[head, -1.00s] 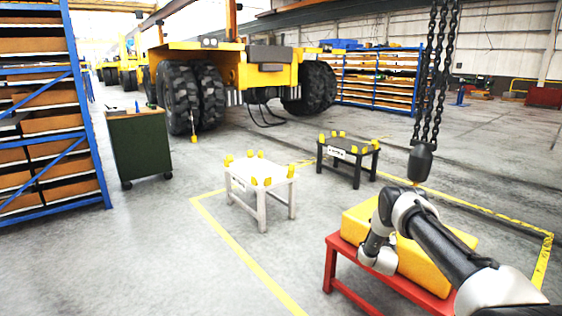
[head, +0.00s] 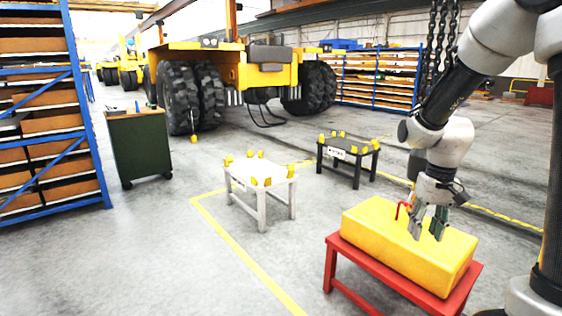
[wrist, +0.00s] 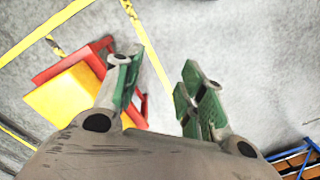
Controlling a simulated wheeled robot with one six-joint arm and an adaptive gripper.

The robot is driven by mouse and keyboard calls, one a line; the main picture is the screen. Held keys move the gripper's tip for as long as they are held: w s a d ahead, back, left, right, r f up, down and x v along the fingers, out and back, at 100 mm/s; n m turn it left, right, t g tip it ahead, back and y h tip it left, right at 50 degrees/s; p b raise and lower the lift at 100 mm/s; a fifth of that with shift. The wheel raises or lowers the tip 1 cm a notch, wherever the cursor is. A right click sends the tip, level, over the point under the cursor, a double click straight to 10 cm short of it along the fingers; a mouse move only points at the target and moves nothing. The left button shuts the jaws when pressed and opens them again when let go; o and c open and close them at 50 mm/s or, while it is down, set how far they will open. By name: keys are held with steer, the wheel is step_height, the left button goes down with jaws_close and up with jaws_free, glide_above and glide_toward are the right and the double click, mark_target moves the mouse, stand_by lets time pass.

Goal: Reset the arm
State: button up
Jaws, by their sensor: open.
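My gripper (head: 428,222) is open and empty, with its fingers pointing down above or in front of the yellow casting in the head view; I cannot tell the exact gap. In the wrist view my gripper (wrist: 158,85) shows its two green-padded fingers apart, with grey floor between them. The yellow casting (head: 385,240) is a long block with a red handle (head: 403,209) on top. It rests on a red stand (head: 345,252). The casting also shows in the wrist view (wrist: 65,105), to the left of the fingers, partly hidden by my gripper.
A white stand (head: 262,190) and a black stand (head: 350,163), both with yellow corner blocks, stand left of the casting. Chains (head: 440,50) hang behind my arm. A green cabinet (head: 138,148) and blue shelving (head: 85,120) are at left. Open floor lies in the front left.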

steer(key=s+r+t, duration=0.4)
steer(key=s+r, duration=1)
steer(key=s, duration=0.3)
steer(key=shift+s+r+n+t, duration=0.2)
steer(key=shift+n+t, duration=0.1)
steer(key=shift+t, duration=0.1)
